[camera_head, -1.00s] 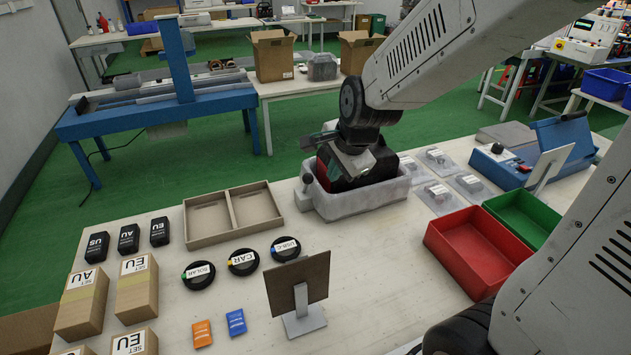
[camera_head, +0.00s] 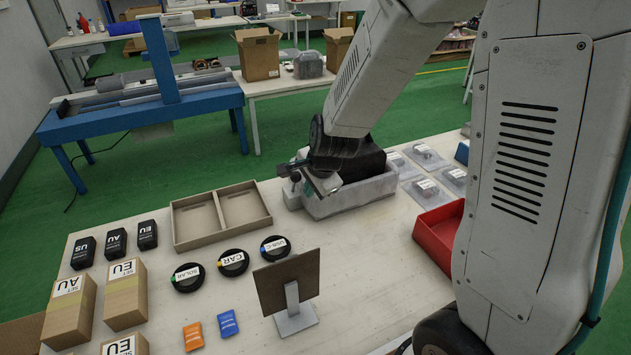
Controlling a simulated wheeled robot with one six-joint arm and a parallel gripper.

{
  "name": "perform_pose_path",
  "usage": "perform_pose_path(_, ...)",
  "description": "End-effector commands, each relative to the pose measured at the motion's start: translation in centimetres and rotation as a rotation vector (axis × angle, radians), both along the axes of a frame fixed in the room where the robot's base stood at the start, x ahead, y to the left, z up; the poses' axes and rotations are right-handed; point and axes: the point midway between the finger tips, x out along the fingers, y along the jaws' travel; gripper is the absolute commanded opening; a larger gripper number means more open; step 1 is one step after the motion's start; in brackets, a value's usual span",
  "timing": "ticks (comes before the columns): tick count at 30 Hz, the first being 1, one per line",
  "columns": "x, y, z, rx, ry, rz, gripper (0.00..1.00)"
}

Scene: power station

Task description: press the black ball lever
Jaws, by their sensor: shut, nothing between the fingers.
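The black ball lever is not visible now; my arm covers the right side of the table. Only a small piece of the blue box (camera_head: 462,153) that carried a black knob in the earlier frame shows at the arm's edge. My gripper (camera_head: 291,172) is shut and empty. It is in front of the left end of the grey bin (camera_head: 355,196), above the table. A dark object (camera_head: 372,160) sits in the bin, partly hidden by my wrist. I cannot tell whether the gripper touches the bin.
A divided cardboard tray (camera_head: 222,214) lies left of the bin. A red bin (camera_head: 436,234) is partly behind my arm. Black round coils (camera_head: 233,263), boxes (camera_head: 125,295) and a brown panel on a stand (camera_head: 288,283) occupy the front. Clear packs (camera_head: 425,157) lie behind right.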

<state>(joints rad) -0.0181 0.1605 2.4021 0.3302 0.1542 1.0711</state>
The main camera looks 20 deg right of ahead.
Motion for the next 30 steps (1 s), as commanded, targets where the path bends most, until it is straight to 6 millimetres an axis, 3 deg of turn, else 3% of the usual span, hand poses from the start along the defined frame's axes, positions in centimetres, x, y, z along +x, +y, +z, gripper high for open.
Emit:
perform_pose_path(3, 1.9, 0.3, 0.5, 0.000, -0.005, 0.003, 0.00)
perform_pose_path(8, 3.0, 0.4, 0.7, -0.001, -0.005, 0.002, 0.00)
perform_pose_path(30, 3.7, 0.5, 1.1, 0.000, 0.052, 0.000, 0.00)
